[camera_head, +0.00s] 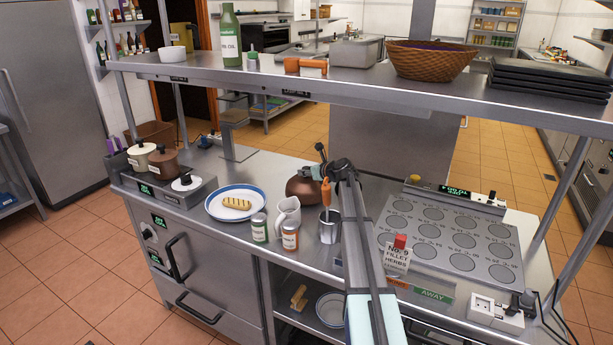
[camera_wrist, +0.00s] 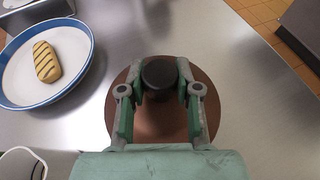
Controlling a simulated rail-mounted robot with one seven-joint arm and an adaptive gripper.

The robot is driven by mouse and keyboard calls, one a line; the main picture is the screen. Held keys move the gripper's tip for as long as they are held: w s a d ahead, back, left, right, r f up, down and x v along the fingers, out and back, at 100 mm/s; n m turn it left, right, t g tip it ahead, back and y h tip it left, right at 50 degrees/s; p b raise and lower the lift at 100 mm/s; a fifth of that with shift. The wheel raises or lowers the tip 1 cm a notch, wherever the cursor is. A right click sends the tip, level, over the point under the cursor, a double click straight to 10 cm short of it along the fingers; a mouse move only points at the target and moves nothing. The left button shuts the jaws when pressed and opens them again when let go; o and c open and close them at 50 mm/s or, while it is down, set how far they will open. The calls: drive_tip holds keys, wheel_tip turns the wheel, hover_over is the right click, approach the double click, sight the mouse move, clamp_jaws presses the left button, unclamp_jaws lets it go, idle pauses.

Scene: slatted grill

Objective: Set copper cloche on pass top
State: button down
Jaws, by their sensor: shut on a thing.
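The copper cloche (camera_head: 302,188) is a rounded brown dome on or just above the steel counter (camera_head: 262,168), behind the white jug; I cannot tell if it touches. In the wrist view the cloche (camera_wrist: 160,118) shows from above as a brown disc with a dark round knob (camera_wrist: 159,75). My gripper (camera_head: 318,172) reaches over it from the right. In the wrist view the green fingers of my gripper (camera_wrist: 160,88) are shut on the knob, one on each side. The steel upper shelf (camera_head: 350,82) of the pass runs above the counter.
A blue-rimmed plate (camera_head: 212,204) with a grilled fillet (camera_head: 236,203) lies left of the cloche. A white jug (camera_head: 287,216), two labelled tins and a steel pot (camera_head: 329,226) stand in front. The shelf holds a bottle (camera_head: 230,36), a basket (camera_head: 429,60) and black trays (camera_head: 549,80).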

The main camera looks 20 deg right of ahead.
drive_tip(key=shift+f, duration=1)
drive_tip(key=shift+f, duration=0.1)
drive_tip(key=c, duration=0.8)
unclamp_jaws()
drive_tip(key=shift+s+d, duration=0.1)
drive_tip(key=shift+s, duration=0.25)
drive_tip(key=b+v, duration=0.2)
drive_tip(key=v, duration=0.9)
drive_tip(key=shift+s+r, duration=0.1)
drive_tip(key=shift+r, duration=0.2)
